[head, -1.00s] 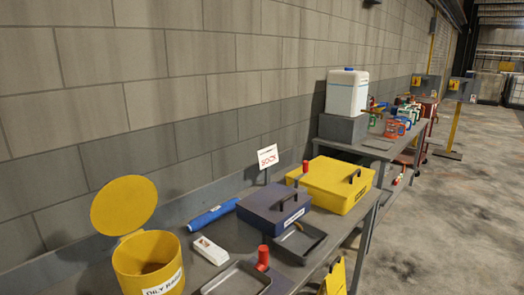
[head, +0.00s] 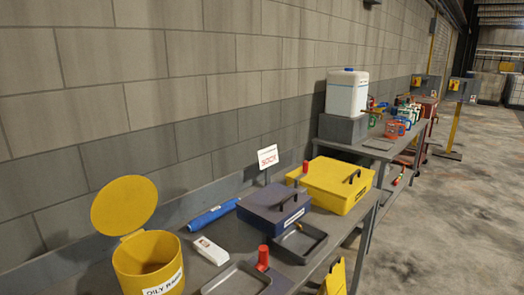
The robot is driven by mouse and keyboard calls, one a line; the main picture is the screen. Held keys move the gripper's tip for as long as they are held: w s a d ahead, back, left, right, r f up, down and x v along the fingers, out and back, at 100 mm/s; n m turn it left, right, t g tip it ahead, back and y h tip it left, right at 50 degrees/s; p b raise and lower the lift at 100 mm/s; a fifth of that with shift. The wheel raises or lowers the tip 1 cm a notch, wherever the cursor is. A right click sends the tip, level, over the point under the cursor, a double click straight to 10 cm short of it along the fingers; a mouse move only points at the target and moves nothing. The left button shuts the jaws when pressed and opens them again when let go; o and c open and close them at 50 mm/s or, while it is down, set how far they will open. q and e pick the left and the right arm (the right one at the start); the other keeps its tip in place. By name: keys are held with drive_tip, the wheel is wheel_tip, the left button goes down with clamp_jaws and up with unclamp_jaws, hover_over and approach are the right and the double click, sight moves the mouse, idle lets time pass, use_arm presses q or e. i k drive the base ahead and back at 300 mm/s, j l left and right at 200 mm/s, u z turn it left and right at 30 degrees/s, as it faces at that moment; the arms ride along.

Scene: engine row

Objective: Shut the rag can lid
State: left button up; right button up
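The yellow rag can (head: 148,264) stands at the lower left of the head view, near the front end of the grey bench. Its label reads something like "OILY RAGS". Its round yellow lid (head: 124,205) is open, raised upright and tilted back at the wall side of the can. The can's dark inside shows; I cannot make out what is in it. Neither of my grippers shows in the head view.
On the bench (head: 203,270) right of the can are a white box (head: 210,250), a blue roll (head: 213,215), grey trays (head: 300,243), a red-topped item (head: 263,258), a dark case (head: 273,207) and a yellow case (head: 333,184). The block wall stands close behind. Open floor (head: 440,230) lies right.

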sight(124, 204)
drive_tip(key=i+l, duration=0.2)
drive_tip(key=i+l+u, duration=0.15)
drive_tip(key=l, duration=0.25)
drive_tip(key=i+l, duration=0.15)
drive_tip(key=l, duration=0.15)
drive_tip(key=i+l+u, duration=0.1)
drive_tip(key=l, duration=0.2)
drive_tip(key=i, duration=0.1)
